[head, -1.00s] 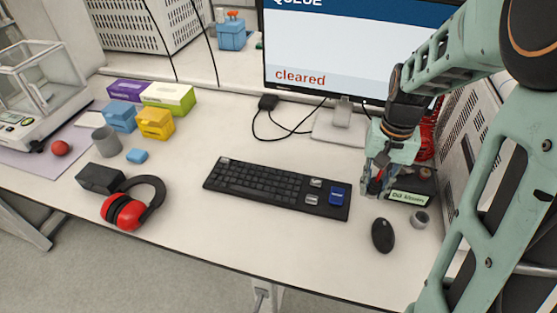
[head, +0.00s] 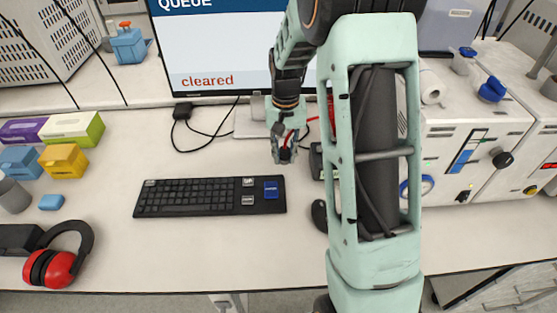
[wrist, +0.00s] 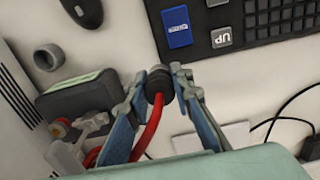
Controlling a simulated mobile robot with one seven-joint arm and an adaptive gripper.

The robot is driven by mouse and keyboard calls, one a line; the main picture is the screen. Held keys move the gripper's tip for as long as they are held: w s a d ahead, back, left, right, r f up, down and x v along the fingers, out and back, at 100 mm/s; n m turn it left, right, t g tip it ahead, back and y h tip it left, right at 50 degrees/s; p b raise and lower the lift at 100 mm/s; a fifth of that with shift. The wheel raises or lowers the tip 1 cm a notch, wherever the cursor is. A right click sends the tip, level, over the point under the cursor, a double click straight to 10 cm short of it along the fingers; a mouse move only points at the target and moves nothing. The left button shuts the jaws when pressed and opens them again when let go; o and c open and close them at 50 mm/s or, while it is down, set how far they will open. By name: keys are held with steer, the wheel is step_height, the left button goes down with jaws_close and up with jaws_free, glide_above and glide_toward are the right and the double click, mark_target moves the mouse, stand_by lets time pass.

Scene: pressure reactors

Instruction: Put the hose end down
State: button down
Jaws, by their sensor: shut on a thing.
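My gripper (head: 284,157) is over the white bench, behind the right end of the keyboard and in front of the monitor stand. Its fingers (wrist: 162,82) are shut on the hose end (wrist: 158,86), a black round fitting. The red hose (wrist: 151,130) runs from the fitting back between the fingers. A short stretch of red hose (head: 316,119) shows beside the gripper in the head view. I cannot tell how high the hose end is above the bench.
The keyboard (head: 200,197) and mouse (head: 319,214) lie in front of the gripper. A dark box (head: 316,161) stands close to its right, partly behind my arm. The monitor (head: 205,50) is behind. White reactor units (head: 465,145) stand right.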

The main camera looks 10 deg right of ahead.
steer(key=p, duration=0.1)
glide_above(279, 170)
step_height(279, 170, down, 6)
steer(key=shift+d+f, duration=0.1)
steer(key=shift+f, duration=0.1)
steer(key=shift+f+p, duration=0.55)
steer(key=shift+f, duration=0.9)
steer(key=shift+f, duration=0.15)
steer(key=c, duration=1.7)
jaws_free()
